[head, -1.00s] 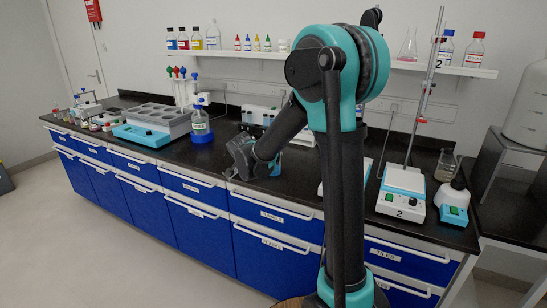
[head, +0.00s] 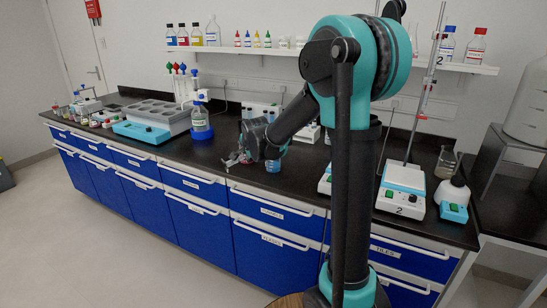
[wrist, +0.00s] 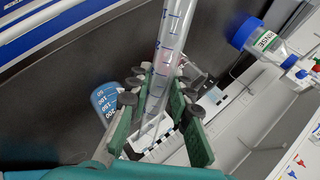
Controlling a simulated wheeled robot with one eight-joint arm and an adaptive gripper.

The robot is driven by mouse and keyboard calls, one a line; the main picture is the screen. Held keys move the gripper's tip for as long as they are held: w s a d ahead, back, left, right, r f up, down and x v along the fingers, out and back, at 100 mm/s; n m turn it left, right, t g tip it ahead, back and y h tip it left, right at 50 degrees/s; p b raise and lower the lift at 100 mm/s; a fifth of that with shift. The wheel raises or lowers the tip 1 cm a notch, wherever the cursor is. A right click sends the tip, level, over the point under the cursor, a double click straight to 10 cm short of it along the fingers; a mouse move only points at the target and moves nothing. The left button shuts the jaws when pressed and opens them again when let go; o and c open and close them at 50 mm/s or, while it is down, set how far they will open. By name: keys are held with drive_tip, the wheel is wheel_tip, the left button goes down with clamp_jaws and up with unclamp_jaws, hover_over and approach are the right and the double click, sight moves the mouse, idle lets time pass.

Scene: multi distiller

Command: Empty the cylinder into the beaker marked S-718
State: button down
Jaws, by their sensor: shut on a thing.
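My gripper (wrist: 158,108) is shut on a clear graduated cylinder (wrist: 165,52) with blue markings, which runs between the green finger pads in the wrist view. In the head view my gripper (head: 236,160) is above the front part of the black bench, and the cylinder is too small there to make out well. A beaker with blue contents and white volume marks (wrist: 106,101) stands beside the gripper, to its left in the wrist view, apart from the cylinder. It seems to be the blue beaker (head: 273,164) just right of the gripper in the head view. No S-718 marking is readable.
A blue-capped bottle (head: 200,122) stands behind and left of the gripper, and a grey block with round wells (head: 158,112) is farther left. Stirrer hotplates (head: 403,186) and a stand are on the right. The bench front left of the gripper is clear.

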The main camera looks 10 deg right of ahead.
drive_tip(key=shift+w+d+r+y, duration=0.1)
drive_tip(key=shift+d+r+y, duration=0.2)
drive_tip(key=shift+r, duration=0.1)
drive_tip(key=shift+r+p, duration=0.15)
drive_tip(key=shift+p, duration=0.25)
drive_tip(key=shift+w+d+r+m+g+y+p, duration=0.1)
drive_tip(key=shift+d+r+m+g+y+p, duration=0.1)
drive_tip(key=shift+r+m+g+y+p, duration=0.8)
drive_tip(key=shift+w+d+r+y+p, duration=0.1)
drive_tip(key=shift+d+r+y+p, duration=0.2)
drive_tip(key=shift+r+y, duration=0.55)
drive_tip(key=shift+a, duration=0.1)
